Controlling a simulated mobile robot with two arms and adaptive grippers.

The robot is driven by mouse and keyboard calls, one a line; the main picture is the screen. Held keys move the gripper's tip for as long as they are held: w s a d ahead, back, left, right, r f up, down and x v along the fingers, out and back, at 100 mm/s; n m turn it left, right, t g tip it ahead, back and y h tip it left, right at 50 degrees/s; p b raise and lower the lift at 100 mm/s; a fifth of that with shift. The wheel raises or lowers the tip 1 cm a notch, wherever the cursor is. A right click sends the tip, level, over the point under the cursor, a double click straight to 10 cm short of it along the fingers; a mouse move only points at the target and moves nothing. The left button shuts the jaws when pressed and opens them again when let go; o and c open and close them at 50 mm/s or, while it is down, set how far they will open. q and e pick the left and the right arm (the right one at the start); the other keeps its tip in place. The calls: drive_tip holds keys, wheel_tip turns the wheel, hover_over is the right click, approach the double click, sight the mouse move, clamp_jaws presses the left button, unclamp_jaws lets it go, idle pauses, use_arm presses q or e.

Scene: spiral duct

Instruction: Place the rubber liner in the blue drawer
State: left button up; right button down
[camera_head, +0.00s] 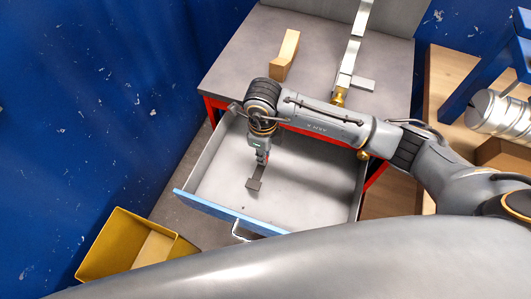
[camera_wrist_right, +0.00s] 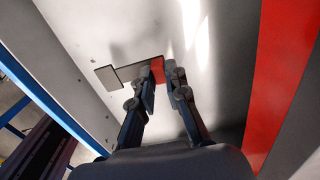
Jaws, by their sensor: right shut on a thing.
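The rubber liner (camera_head: 255,181) is a thin dark grey strip with a wider tab at one end. My right gripper (camera_head: 262,160) points down inside the open blue-fronted drawer (camera_head: 213,207) and is shut on the liner's upper end. In the right wrist view the liner (camera_wrist_right: 128,71) sticks out to the left from the fingertips (camera_wrist_right: 163,76), with a red patch beside them. A shadow lies apart from it on the pale drawer floor, so it seems held just above; exact contact cannot be told. My left gripper is not in view.
A grey-topped bench (camera_head: 238,68) with red edging stands behind the drawer, bearing a wooden block (camera_head: 285,54) and metal brackets (camera_head: 350,65). A yellow bin (camera_head: 122,244) sits at lower left. Silver duct pieces (camera_head: 492,112) lie at right. The drawer floor around the liner is clear.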

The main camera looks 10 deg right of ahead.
drive_tip(key=shift+w+d+f, duration=0.2)
drive_tip(key=shift+w+f, duration=0.3)
drive_tip(key=shift+f, duration=0.15)
drive_tip(key=shift+w+d+f, duration=0.15)
drive_tip(key=shift+w+f, duration=0.35)
drive_tip(key=shift+f, duration=0.1)
drive_tip(key=shift+w+d+f, duration=0.1)
drive_tip(key=shift+w+f, duration=0.1)
drive_tip(key=shift+f, duration=1.6)
drive_tip(key=shift+f, duration=0.2)
drive_tip(key=c, duration=1.3)
unclamp_jaws()
drive_tip(key=shift+c, duration=0.2)
wheel_tip(320, 180, up, 12)
drive_tip(key=shift+r+b, duration=0.2)
drive_tip(key=shift+b, duration=0.15)
